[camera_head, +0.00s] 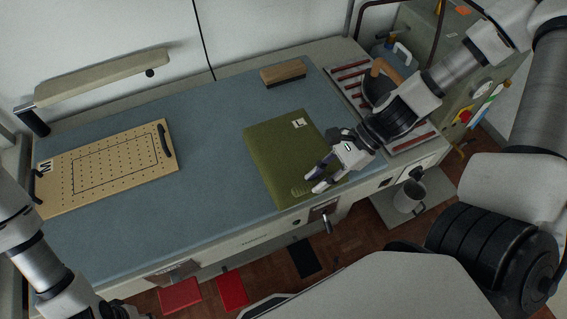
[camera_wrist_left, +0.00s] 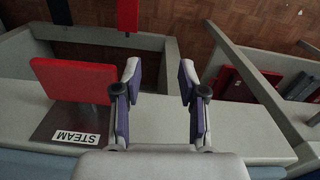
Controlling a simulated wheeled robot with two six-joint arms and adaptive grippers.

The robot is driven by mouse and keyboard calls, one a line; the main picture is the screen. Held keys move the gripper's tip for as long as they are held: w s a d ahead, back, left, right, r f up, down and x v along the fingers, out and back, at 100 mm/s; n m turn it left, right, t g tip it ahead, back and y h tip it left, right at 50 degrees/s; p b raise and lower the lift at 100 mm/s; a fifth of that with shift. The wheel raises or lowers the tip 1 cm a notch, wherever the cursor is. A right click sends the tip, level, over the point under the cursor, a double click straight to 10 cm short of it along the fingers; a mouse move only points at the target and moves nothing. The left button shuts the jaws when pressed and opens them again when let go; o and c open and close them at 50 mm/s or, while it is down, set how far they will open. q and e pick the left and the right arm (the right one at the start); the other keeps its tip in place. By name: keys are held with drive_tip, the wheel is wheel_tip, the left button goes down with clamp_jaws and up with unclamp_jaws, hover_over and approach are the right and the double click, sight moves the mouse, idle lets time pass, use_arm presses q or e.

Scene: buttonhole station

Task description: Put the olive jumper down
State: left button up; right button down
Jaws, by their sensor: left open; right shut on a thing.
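The olive jumper (camera_head: 277,150) is a flat, folded green rectangle on the blue-grey table top (camera_head: 215,185). It has a small white label near its far right corner. My right gripper (camera_head: 314,183) is at its near right edge, shut on the jumper there. Whether that edge is raised off the table I cannot tell. My left gripper is open and empty in the left wrist view (camera_wrist_left: 160,85), over the table's front edge. In the head view its arm comes in at the lower left, and its fingertips are out of frame.
A perforated board (camera_head: 105,168) lies on the left under a beige lamp-like arm (camera_head: 100,77). A wooden brush (camera_head: 283,73) lies at the back. The table's middle left is clear.

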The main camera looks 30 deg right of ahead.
sight(293, 160)
drive_tip(key=w+b, duration=0.1)
drive_tip(key=w+f+b, duration=0.1)
drive_tip(key=w+a+b, duration=0.1)
drive_tip(key=shift+w+f, duration=0.2)
drive_tip(key=shift+f, duration=0.1)
drive_tip(key=w, duration=0.1)
drive_tip(key=w+a+b, duration=0.1)
drive_tip(key=w, duration=0.1)
drive_tip(key=w+a+b, duration=0.1)
drive_tip(key=w, duration=0.1)
drive_tip(key=shift+a+r, duration=0.1)
drive_tip(key=shift+r, duration=0.3)
drive_tip(key=shift+w+a+f, duration=0.1)
drive_tip(key=shift+w+f, duration=0.1)
drive_tip(key=shift+w, duration=0.05)
wheel_tip(293, 160, down, 3)
drive_tip(key=shift+s, duration=0.1)
drive_tip(key=c, duration=1)
unclamp_jaws()
use_arm(q)
wheel_tip(293, 160, down, 7)
